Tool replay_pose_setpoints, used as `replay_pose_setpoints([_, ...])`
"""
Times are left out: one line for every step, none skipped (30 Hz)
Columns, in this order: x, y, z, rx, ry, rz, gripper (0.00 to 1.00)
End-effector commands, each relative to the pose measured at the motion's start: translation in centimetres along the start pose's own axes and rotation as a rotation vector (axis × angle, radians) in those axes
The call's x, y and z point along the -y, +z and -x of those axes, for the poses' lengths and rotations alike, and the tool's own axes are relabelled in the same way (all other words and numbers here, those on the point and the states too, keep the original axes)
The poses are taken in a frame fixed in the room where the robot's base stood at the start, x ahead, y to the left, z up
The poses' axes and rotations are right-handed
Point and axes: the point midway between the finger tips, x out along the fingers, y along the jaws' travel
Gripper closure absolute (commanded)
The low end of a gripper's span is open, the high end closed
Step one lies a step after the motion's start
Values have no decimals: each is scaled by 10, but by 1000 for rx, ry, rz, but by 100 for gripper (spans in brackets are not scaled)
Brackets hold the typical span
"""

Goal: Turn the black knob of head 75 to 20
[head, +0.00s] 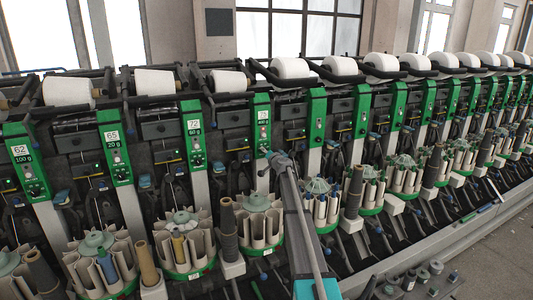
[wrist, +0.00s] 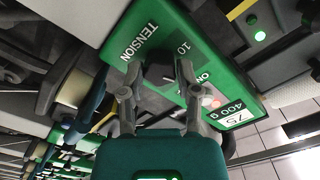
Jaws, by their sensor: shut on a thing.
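The head 75 panel (wrist: 205,65) is a green box in the wrist view, tilted, with a white label (wrist: 235,115) reading 75 and 400 g. The word TENSION and a 10 mark are printed on it. The black knob (wrist: 158,76) sits between the fingers of my gripper (wrist: 155,70), which is shut on it. The fingers hide most of the scale, so I cannot read the knob's setting. In the head view my gripper (head: 268,154) is at the lower end of the green head 75 panel (head: 262,112); the knob is hidden there.
Green panels of neighbouring heads stand on both sides, among them 72 (head: 193,130) and 65 (head: 113,142). White yarn cones (head: 228,83) lie above them. Bobbin magazines (head: 262,225) stand below, close to my arm.

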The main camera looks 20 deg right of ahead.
Motion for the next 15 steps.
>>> replay_pose_setpoints([0, 1, 0, 2, -1, 24, 100])
replay_pose_setpoints([0, 1, 0, 2, -1, 38, 100])
replay_pose_setpoints([0, 1, 0, 2, -2, 52, 100])
replay_pose_setpoints([0, 1, 1, 2, -2, 63, 100])
replay_pose_setpoints([0, 1, 1, 2, -2, 72, 100])
replay_pose_setpoints([0, 1, 1, 2, -2, 80, 100])
replay_pose_setpoints([0, 1, 1, 2, -2, 86, 100])
replay_pose_setpoints([0, 1, 1, 2, -2, 91, 100])
replay_pose_setpoints([0, 1, 1, 2, -2, 97, 100])
replay_pose_setpoints([0, 1, 1, 2, -2, 99, 100])
replay_pose_setpoints([0, 1, 1, 2, -2, 101, 100])
replay_pose_setpoints([0, 1, 1, 2, -2, 102, 100])
replay_pose_setpoints([0, 1, 1, 2, -2, 103, 100])
replay_pose_setpoints([0, 1, 1, 2, -2, 103, 100])
replay_pose_setpoints([0, 1, 1, 2, -2, 103, 100])
